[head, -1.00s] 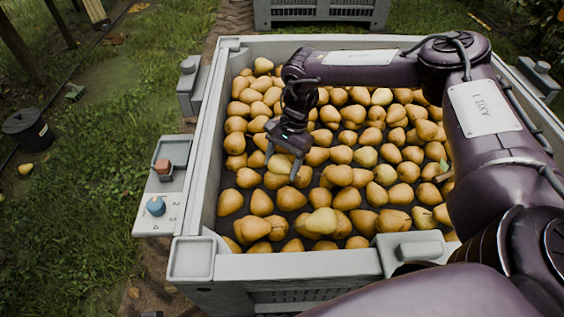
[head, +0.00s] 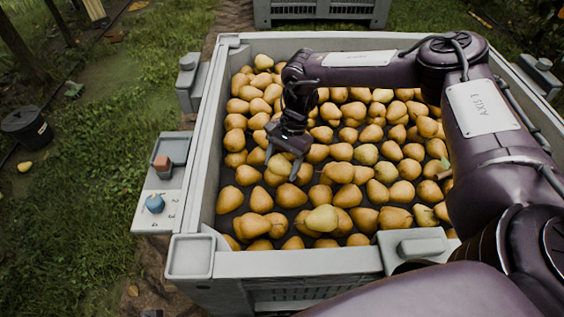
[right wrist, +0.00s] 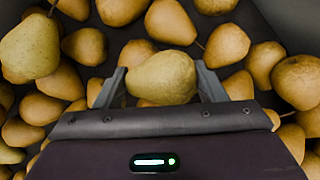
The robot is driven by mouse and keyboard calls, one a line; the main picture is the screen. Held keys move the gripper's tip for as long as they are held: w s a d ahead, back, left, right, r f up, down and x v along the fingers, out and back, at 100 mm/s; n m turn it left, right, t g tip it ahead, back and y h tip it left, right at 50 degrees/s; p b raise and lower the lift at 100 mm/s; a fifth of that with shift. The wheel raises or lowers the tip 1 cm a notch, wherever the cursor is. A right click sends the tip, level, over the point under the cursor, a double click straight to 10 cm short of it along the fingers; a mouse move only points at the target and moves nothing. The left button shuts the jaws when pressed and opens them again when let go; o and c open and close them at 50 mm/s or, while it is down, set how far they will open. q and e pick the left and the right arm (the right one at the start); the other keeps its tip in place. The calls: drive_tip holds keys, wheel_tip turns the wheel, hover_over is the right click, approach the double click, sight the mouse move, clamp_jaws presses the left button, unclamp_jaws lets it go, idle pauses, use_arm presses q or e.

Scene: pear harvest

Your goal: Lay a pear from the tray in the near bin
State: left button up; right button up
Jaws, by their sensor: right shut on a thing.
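The near bin (head: 300,264) is a large grey crate filling the middle of the head view, with many yellow-brown pears spread over its floor. My right gripper (head: 282,168) reaches down among these pears, left of the bin's middle. It is shut on a paler yellow pear (right wrist: 162,78), which sits between the two grey fingers in the right wrist view. That pear is low, close to the other pears; whether it touches them I cannot tell. My left gripper is not in view. I cannot make out a tray holding pears.
A grey side panel (head: 148,215) on the bin's left carries an orange-brown block (head: 162,165) and a blue knob (head: 155,204). Another grey crate (head: 320,12) stands behind. A dark bucket (head: 26,126) is on the grass at left. Grey walls surround the pears.

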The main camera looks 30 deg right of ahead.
sight(282, 171)
drive_tip(key=shift+f+b, duration=1.05)
drive_tip(key=shift+f, duration=0.75)
idle(0.5)
drive_tip(key=o, duration=1.1)
drive_tip(key=shift+r, duration=0.1)
drive_tip(key=p+v, duration=0.1)
drive_tip(key=v, duration=0.6)
drive_tip(key=shift+r+p, duration=0.35)
